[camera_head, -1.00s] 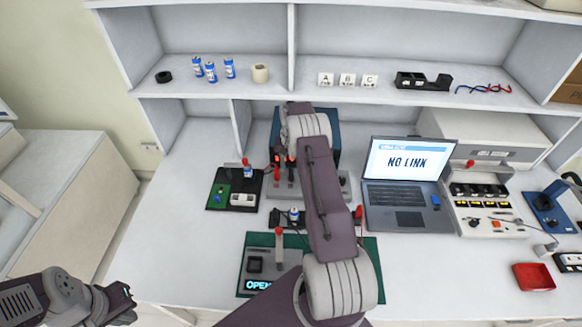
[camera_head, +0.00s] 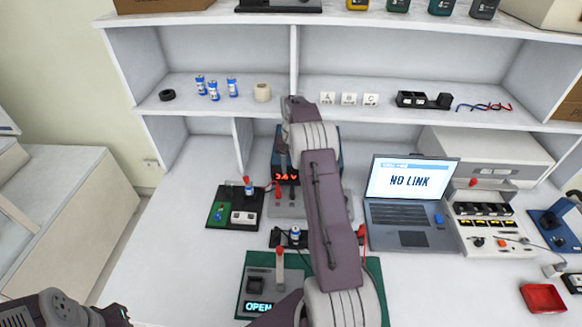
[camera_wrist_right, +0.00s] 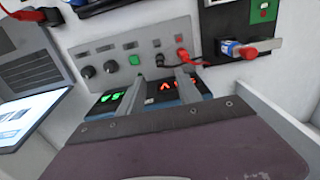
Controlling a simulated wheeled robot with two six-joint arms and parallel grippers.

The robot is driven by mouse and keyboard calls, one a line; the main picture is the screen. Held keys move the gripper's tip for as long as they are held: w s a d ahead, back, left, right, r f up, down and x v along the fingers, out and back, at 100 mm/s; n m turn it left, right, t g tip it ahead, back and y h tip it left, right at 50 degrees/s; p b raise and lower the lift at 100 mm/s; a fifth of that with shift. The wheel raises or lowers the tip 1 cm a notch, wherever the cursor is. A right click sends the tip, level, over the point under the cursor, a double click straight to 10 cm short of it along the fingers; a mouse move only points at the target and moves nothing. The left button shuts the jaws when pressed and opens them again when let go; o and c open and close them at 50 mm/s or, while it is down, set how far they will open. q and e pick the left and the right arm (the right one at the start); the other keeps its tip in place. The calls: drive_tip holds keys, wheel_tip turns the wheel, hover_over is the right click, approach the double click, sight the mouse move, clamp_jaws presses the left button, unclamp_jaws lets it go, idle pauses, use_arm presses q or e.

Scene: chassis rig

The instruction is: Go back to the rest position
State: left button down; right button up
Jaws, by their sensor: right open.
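My right arm reaches up the middle of the head view, and its wrist end hangs in front of the blue power supply (camera_head: 334,148). The right gripper (camera_head: 285,150) is partly hidden there by the arm's own links. In the right wrist view its two fingers (camera_wrist_right: 160,88) are apart with nothing held between them. Beyond them is a grey panel (camera_wrist_right: 158,50) with knobs, a green button and a red plug, above lit green and red digits. My left gripper (camera_head: 118,314) is at the bottom left edge, mostly cut off, so its jaws cannot be judged.
An open laptop (camera_head: 410,182) reading "NO LINK" stands right of my right arm. A green board (camera_head: 371,268) lies under the arm, showing "OPEN". A black holder board (camera_head: 222,222) lies to the left. A red tray (camera_head: 543,297) is at right. The left bench stretch is clear.

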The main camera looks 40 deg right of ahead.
drive_tip(key=w+a+r+n+t, duration=0.1)
drive_tip(key=w+a+r, duration=0.3)
drive_tip(key=a+r, duration=0.25)
drive_tip(key=s+a+r+n, duration=0.2)
drive_tip(key=s+a+r, duration=0.1)
drive_tip(key=a, duration=0.3)
drive_tip(key=s+a+r+n, duration=0.1)
drive_tip(key=s+a+r, duration=0.15)
drive_tip(key=a, duration=0.25)
drive_tip(key=s+a+f+n, duration=0.1)
drive_tip(key=s+a+f, duration=0.1)
drive_tip(key=s, duration=0.4)
drive_tip(key=s+a+f+n, duration=0.1)
drive_tip(key=s+a+f, duration=0.1)
drive_tip(key=s+f, duration=0.2)
drive_tip(key=s+a+f+n, duration=0.1)
drive_tip(key=s+a+f, duration=0.1)
drive_tip(key=s, duration=0.8)
drive_tip(key=shift+a+f+n, duration=0.4)
drive_tip(key=shift+a, duration=0.2)
drive_tip(key=shift+s, duration=0.2)
drive_tip(key=shift+d, duration=0.1)
